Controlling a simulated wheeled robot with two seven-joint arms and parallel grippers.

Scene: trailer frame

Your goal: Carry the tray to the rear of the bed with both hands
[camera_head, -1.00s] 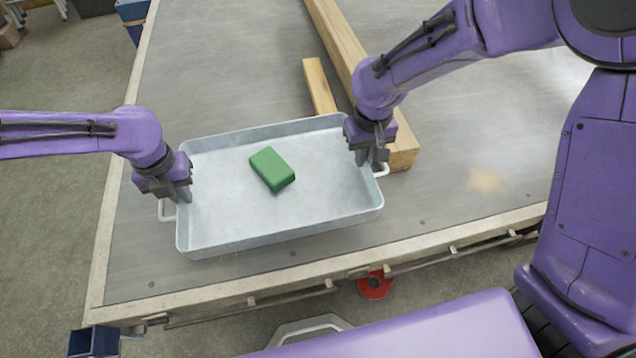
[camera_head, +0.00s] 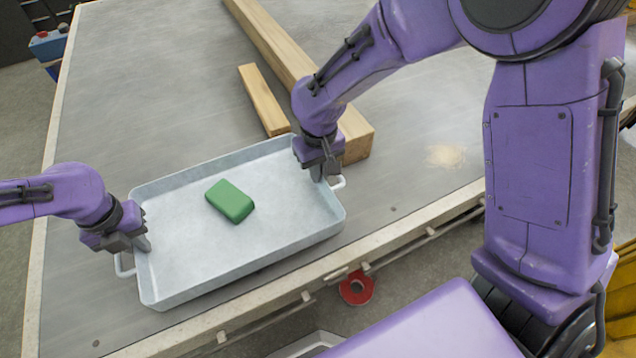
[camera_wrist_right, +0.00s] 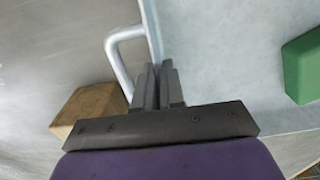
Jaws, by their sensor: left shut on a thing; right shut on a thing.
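A grey metal tray (camera_head: 180,262) with a handle at each short end is over the front part of the trailer bed (camera_head: 150,80). A green block (camera_head: 230,201) lies inside it, and shows at the right edge of the right wrist view (camera_wrist_right: 303,66). My left gripper (camera_head: 143,246) is shut on the tray's left end wall by the handle. My right gripper (camera_head: 325,172) is shut on the tray's right end wall; the right wrist view shows its fingers (camera_wrist_right: 158,88) on the rim beside the handle. I cannot tell whether the tray touches the bed.
A long wooden beam (camera_head: 285,60) and a shorter wooden piece (camera_head: 263,100) lie on the bed just behind the tray's right side. A sandy patch (camera_head: 445,156) is to the right. A red ring-shaped object (camera_head: 357,288) is below the front edge. The bed's back left is clear.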

